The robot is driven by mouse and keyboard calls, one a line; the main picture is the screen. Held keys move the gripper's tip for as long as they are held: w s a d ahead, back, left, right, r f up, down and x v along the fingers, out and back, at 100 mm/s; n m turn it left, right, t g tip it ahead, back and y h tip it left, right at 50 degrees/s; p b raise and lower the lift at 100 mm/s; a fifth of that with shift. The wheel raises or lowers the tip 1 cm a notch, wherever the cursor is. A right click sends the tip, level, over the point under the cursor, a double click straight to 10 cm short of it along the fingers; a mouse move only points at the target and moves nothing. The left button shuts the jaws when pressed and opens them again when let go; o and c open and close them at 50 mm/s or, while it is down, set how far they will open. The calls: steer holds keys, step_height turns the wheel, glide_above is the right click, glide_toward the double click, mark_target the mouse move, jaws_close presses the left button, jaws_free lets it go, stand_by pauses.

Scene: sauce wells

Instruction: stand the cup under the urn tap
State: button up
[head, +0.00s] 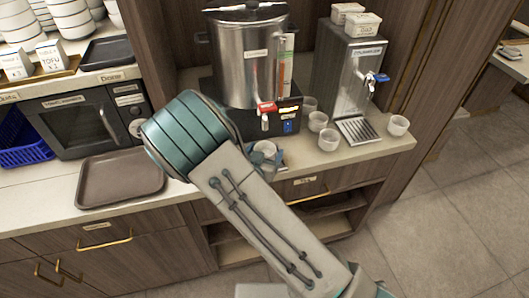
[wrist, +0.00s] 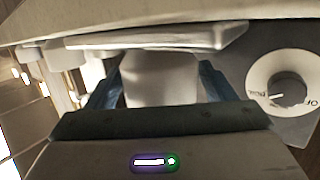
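The steel urn (head: 243,65) stands on a dark base at the back of the counter. Its red-handled tap (head: 266,108) points forward. My gripper (head: 265,150) is low in front of the urn base, just below the tap in the head view. A pale cup (wrist: 160,80) sits between the two blue fingers of my gripper (wrist: 160,88) in the wrist view, with a finger close against each side. In the head view my arm hides much of the cup and gripper. I cannot tell whether the cup touches the surface beneath.
Several loose cups (head: 317,121) stand right of the urn, and another cup (head: 397,125) is at the right edge. A steel dispenser (head: 355,70) with a blue tap has a drip grille (head: 357,131). A brown tray (head: 121,177) lies left. A control knob (wrist: 285,85) is beside my gripper.

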steer(key=shift+r, duration=0.1)
steer(key=shift+r+p, duration=0.2)
steer(key=shift+p, duration=0.1)
steer(key=b+v, duration=0.2)
steer(key=v, duration=1)
steer(key=d+r+n+g+y, duration=0.1)
steer(key=d+r+g+y, duration=0.2)
steer(key=r+g+y, duration=0.5)
steer(key=s+d+r+n+g+h, duration=0.1)
steer(key=s+d+r+g, duration=0.1)
steer(key=s+d, duration=0.5)
steer(key=s+d+r+n+g+h, duration=0.1)
steer(key=s+d+r+h, duration=0.1)
steer(key=s+d+r, duration=0.3)
steer(key=s+d, duration=0.2)
steer(key=d, duration=0.2)
steer(key=shift+s+g, duration=0.3)
steer(key=shift+g, duration=0.1)
